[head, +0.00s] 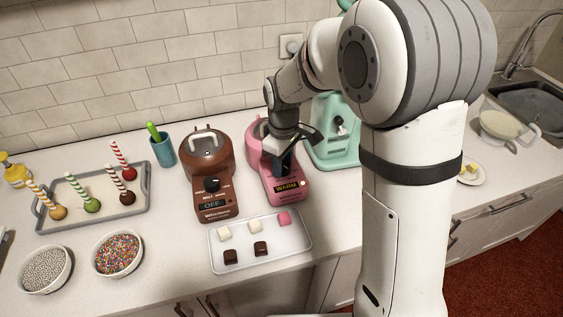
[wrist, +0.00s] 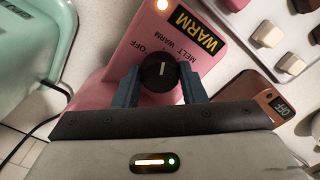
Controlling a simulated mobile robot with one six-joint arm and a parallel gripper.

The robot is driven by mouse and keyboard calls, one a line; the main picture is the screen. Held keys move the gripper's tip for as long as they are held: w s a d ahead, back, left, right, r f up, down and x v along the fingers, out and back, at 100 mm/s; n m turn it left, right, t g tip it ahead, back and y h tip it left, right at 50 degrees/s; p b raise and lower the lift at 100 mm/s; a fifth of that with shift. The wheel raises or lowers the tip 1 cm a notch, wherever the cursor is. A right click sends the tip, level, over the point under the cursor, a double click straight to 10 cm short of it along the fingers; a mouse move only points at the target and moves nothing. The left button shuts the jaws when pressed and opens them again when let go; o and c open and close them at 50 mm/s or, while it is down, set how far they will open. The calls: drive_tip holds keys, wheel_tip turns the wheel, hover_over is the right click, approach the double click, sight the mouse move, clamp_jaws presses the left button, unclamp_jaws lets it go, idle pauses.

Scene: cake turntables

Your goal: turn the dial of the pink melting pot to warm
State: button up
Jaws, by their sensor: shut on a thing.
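The pink melting pot (head: 256,132) stands on the counter to the right of the brown one. Its display reads WARM (head: 287,187), and the same word shows on its panel in the wrist view (wrist: 196,30). A small light (wrist: 162,5) glows beside the display. Its black dial (wrist: 160,72) carries a white pointer line. My gripper (wrist: 158,86) is shut on the dial, with one blue finger on each side. In the head view my gripper (head: 281,160) comes down over the dial and hides it.
The brown melting pot (head: 207,160) shows OFF and stands close on the left. A tray of sweets (head: 260,258) lies in front. A mint-green appliance (head: 334,130) stands close on the right. A cake-pop tray (head: 140,208) and sprinkle bowls (head: 117,255) are further left.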

drive_tip(key=o, duration=1)
wheel_tip(320, 180, up, 8)
drive_tip(key=shift+f, duration=0.1)
idle(0.4)
drive_tip(key=s+d+m+t, duration=0.1)
drive_tip(key=s+d+m, duration=0.2)
drive_tip(key=s, duration=0.3)
drive_tip(key=s+d+r+m+t, duration=0.1)
drive_tip(key=s+d+m, duration=0.3)
drive_tip(key=s+d, duration=0.2)
drive_tip(key=s+d+m+t, duration=0.1)
drive_tip(key=s+d+m, duration=0.3)
drive_tip(key=s, duration=0.3)
drive_tip(key=shift+s+d+r, duration=0.35)
drive_tip(key=shift+d, duration=0.25)
